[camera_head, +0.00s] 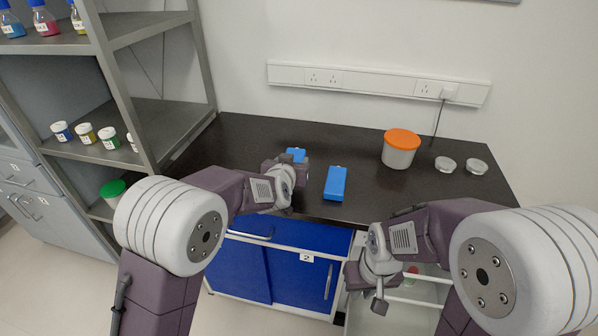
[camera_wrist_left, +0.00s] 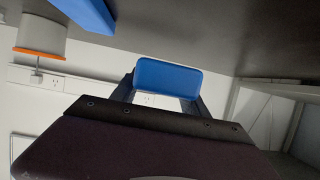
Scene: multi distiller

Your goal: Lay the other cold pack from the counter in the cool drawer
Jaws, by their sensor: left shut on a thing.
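A blue cold pack (camera_head: 296,154) is in my left gripper (camera_head: 284,168) at the left part of the counter. In the left wrist view the held pack (camera_wrist_left: 168,79) sits between the two fingers, which are shut on it. I cannot tell whether it touches the counter. Another blue cold pack (camera_head: 335,183) lies flat on the counter to the right, near the front edge; its edge shows in the left wrist view (camera_wrist_left: 90,12). My right gripper (camera_head: 368,287) is low in front of the counter, over a pulled-out drawer (camera_head: 395,318). Its fingers are not clear.
The dark counter (camera_head: 240,145) also bears a white tub (camera_head: 400,152) with an orange lid and two small pale round lids (camera_head: 446,165). A blue cabinet (camera_head: 300,275) is under it. A shelf rack (camera_head: 165,125) with jars stands at the left. The counter's back middle is clear.

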